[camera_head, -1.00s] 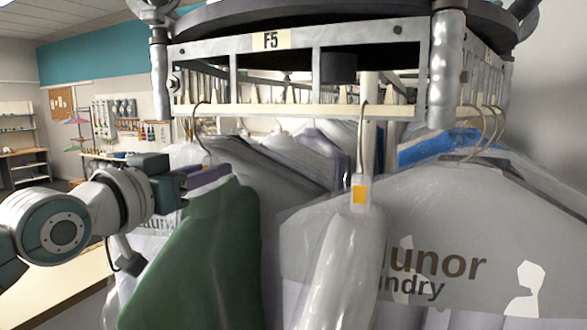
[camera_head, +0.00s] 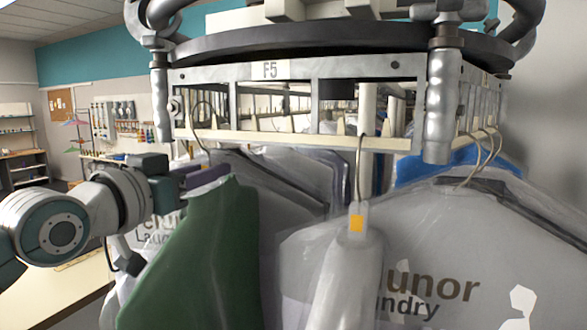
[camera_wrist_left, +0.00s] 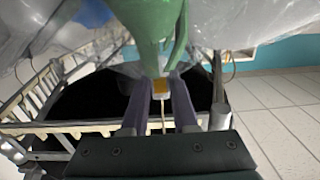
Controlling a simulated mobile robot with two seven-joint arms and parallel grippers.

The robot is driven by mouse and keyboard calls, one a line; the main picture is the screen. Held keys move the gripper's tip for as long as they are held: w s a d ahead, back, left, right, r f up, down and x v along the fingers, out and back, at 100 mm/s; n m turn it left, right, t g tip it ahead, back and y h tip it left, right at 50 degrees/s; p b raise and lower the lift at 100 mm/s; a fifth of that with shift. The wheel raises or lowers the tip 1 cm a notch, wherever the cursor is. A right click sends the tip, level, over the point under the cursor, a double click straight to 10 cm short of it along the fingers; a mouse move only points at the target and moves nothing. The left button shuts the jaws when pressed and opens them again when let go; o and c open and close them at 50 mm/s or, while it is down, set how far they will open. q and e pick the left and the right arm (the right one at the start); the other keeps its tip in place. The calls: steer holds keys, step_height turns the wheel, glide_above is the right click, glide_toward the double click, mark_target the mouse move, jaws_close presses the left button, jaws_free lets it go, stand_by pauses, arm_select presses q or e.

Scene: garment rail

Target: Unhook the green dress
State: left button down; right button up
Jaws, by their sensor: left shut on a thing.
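The green dress (camera_head: 205,255) hangs at the left front of the round rail (camera_head: 285,137). Its wire hook (camera_head: 203,112) rises in front of the rail, its top standing above the pale lower bar. I cannot tell whether the hook tip is clear of the bar. My left gripper (camera_head: 208,176) comes in from the left and is shut at the hanger neck above the dress. My right gripper is out of view.
A bagged white garment (camera_head: 345,280) with an orange tag hangs close right of the dress. A larger bagged garment (camera_head: 450,240) hangs further right, and grey ones crowd behind. A table (camera_head: 60,285) stands at the lower left.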

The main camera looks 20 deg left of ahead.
arm_select(q)
steer(key=shift+r, duration=0.1)
steer(key=shift+s+a+r+p, duration=0.1)
steer(key=shift+s+p, duration=0.85)
steer(key=shift+s, duration=0.3)
steer(key=shift+s+a+p, duration=0.15)
steer(key=shift+s+p, duration=0.95)
steer(key=shift+s, duration=1.15)
steer(key=shift+s, duration=0.1)
steer(key=shift+s+p, duration=0.35)
steer(key=shift+s, duration=0.1)
steer(key=s+a+p, duration=0.3)
steer(key=s+p, duration=0.5)
steer(key=s, duration=3.2)
steer(key=shift+s+f, duration=0.2)
steer(key=shift+s, duration=0.2)
